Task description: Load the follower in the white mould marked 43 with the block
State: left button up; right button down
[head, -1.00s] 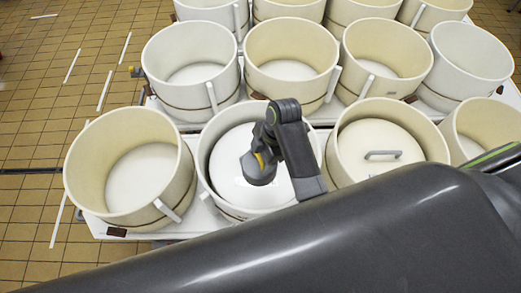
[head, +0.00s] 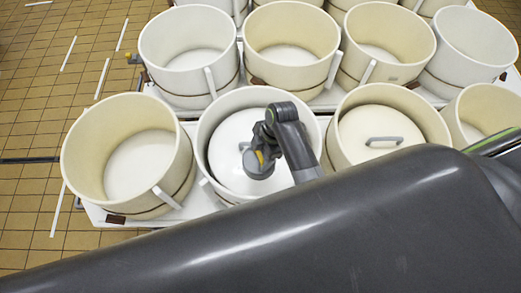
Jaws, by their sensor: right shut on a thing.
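The white mould (head: 205,125) stands second from the left in the front row; its number cannot be read. Inside it lies a white round follower (head: 228,165), with a bit of its grey handle (head: 243,146) showing left of my arm. My right gripper (head: 258,166) is over this follower, shut on a dark grey rounded block (head: 257,171). My wrist and the grip hide much of the block and the follower's middle. Whether the block touches the follower cannot be told. My left gripper is not in view.
A cream mould (head: 70,155) without a follower stands to the left. To the right, another cream mould (head: 335,150) holds a follower with a grey handle (head: 383,140). More moulds stand behind on white tables (head: 110,213). Tiled floor (head: 30,215) is clear at the left.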

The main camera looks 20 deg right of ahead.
notch_tip(320, 180, down, 7)
jog(key=b, duration=0.4)
jog(key=shift+f, duration=0.2)
jog(key=shift+w+f+b, duration=0.1)
jog(key=shift+f+b, duration=0.2)
jog(key=shift+f, duration=0.5)
dwell(1.6)
jog(key=shift+c, duration=0.9)
grip_release()
jog(key=shift+s+f, duration=0.15)
jog(key=shift+s, duration=0.1)
notch_tip(320, 180, up, 5)
jog(key=p, duration=0.6)
jog(key=shift+w, duration=0.1)
jog(key=shift+r, duration=1.1)
